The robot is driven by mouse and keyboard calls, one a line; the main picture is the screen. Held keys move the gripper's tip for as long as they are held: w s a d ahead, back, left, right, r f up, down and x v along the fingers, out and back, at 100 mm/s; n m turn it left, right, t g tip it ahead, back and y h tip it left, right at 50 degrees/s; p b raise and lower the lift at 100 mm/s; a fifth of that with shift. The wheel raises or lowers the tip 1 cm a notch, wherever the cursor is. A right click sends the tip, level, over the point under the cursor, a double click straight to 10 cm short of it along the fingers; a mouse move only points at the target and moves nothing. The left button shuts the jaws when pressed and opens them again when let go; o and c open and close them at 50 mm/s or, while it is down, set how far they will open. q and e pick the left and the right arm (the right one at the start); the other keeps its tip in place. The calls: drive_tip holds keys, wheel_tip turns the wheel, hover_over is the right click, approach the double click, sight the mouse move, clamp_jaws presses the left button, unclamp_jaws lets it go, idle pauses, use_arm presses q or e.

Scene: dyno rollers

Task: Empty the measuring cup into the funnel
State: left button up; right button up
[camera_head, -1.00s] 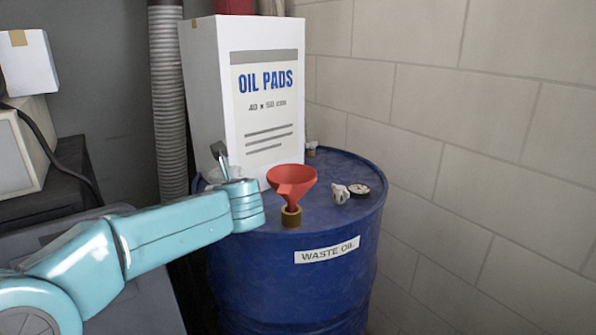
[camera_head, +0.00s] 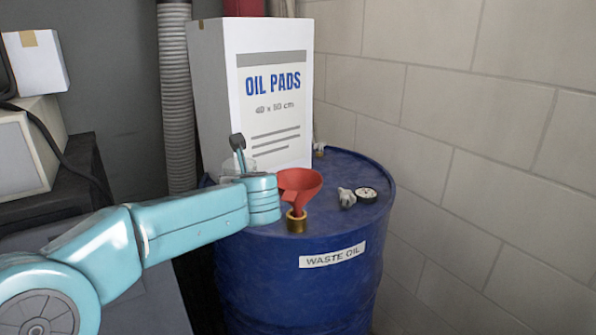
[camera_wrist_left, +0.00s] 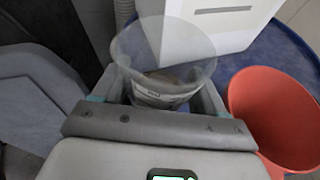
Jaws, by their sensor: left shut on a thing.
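The measuring cup (camera_wrist_left: 163,50) is clear, with a pale printed band, and some dark content shows low inside it in the left wrist view. My left gripper (camera_wrist_left: 160,98) is shut on the cup, which looks roughly upright. In the head view the cup (camera_head: 240,166) is mostly hidden behind my left wrist (camera_head: 262,192). The red funnel (camera_head: 300,186) stands upright in a brass-coloured fitting on top of the blue drum, just right of my gripper. In the left wrist view the funnel (camera_wrist_left: 275,118) is right of the cup, apart from it. My right gripper is not in view.
The blue drum (camera_head: 300,275) is labelled WASTE OIL. A white OIL PADS box (camera_head: 270,100) stands behind the cup. A crumpled white thing (camera_head: 346,198) and a small round gauge (camera_head: 367,195) lie right of the funnel. A block wall (camera_head: 480,130) is at the right.

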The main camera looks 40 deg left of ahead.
sight(247, 159)
use_arm(q)
drive_tip(key=shift+m+y, duration=0.3)
drive_tip(key=shift+m, duration=0.1)
drive_tip(key=r+p, duration=0.3)
drive_tip(key=r, duration=0.1)
drive_tip(key=shift+w+d, duration=0.2)
drive_tip(key=shift+d, duration=0.05)
drive_tip(key=shift+w+d+r+m+p, duration=0.15)
drive_tip(key=shift+r+m+p, duration=0.05)
drive_tip(key=shift+m+p, duration=0.15)
drive_tip(key=shift+w+d+r+m+y+p, duration=0.15)
drive_tip(key=shift+r+m+y+p, duration=0.15)
drive_tip(key=shift+p, duration=0.2)
drive_tip(key=shift+w+d+r+m+y+p, duration=0.1)
drive_tip(key=shift+r+y+p, duration=0.1)
drive_tip(key=shift+r+p, duration=0.25)
drive_tip(key=shift+w+d+r+m+g+y+p, duration=0.3)
drive_tip(key=shift+d+m+p, duration=0.2)
drive_tip(key=shift+p, duration=0.65)
drive_tip(key=r+m+y+p, duration=0.1)
drive_tip(key=m+p, duration=0.2)
drive_tip(key=p, duration=0.2)
drive_tip(key=w+d+r+m+y+p, duration=0.1)
drive_tip(key=m+p, duration=0.1)
drive_tip(key=p, duration=0.4)
drive_tip(key=w+d+r+m+t+y+p, duration=0.1)
drive_tip(key=m+y+p, duration=0.1)
drive_tip(key=p, duration=0.3)
drive_tip(key=shift+m, duration=0.85)
